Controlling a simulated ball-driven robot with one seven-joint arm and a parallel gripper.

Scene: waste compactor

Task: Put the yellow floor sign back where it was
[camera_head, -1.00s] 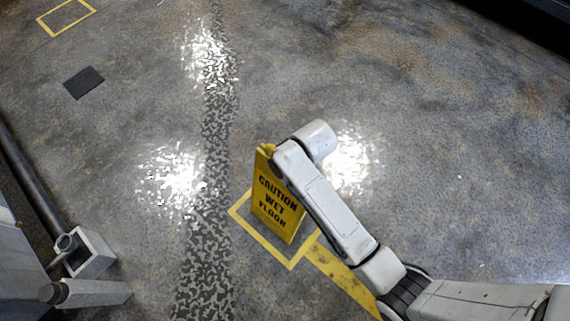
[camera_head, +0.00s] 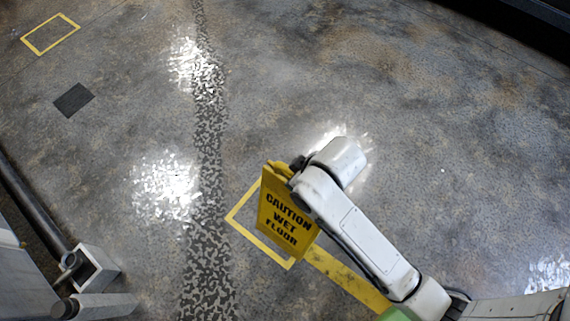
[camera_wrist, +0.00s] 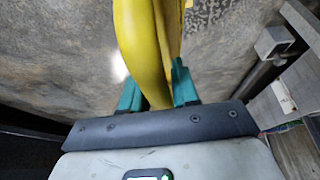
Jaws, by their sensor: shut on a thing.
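The yellow floor sign (camera_head: 287,218), lettered CAUTION WET FLOOR, hangs from my gripper in the head view, slightly tilted. It overlaps the right part of a yellow outlined square (camera_head: 259,243) on the floor. It seems to be off the floor, but its lower edge's height is hard to judge. My gripper (camera_wrist: 157,88) is shut on the sign, with teal fingers on either side of its yellow panel in the wrist view. In the head view my arm hides most of the gripper and the sign's upper right edge.
A second yellow outlined square (camera_head: 60,41), empty, lies at the far upper left. A dark flat patch (camera_head: 74,100) lies below it. A grey metal frame (camera_head: 95,270) and pipe (camera_head: 30,200) stand at the left. A yellow floor strip (camera_head: 345,278) runs lower right from the near square. The middle floor is clear.

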